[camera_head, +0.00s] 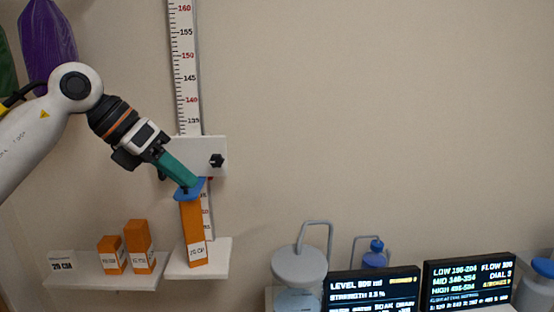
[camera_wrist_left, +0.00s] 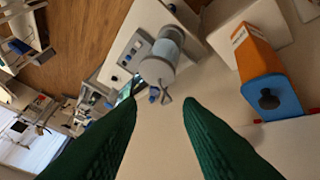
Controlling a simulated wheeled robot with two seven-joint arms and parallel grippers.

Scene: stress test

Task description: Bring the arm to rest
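My left arm comes in from the left in the head view. Its green-fingered gripper (camera_head: 190,183) points down and right, just in front of or above a tall orange block (camera_head: 193,235) with a blue top. In the left wrist view the two green fingers (camera_wrist_left: 160,103) stand apart with nothing between them. The orange block (camera_wrist_left: 260,55) is off to the right there, its blue top (camera_wrist_left: 288,100) bearing a dark knob. In the head view the fingers partly overlap the blue top; contact cannot be told. My right gripper is not in view.
The block stands on a small white shelf (camera_head: 222,262) against a height scale (camera_head: 186,70). Two shorter orange blocks (camera_head: 139,247) stand on a shelf to the left. Lidded vessels (camera_head: 299,265) and two dark displays (camera_head: 470,282) are lower right. The wall right of the scale is clear.

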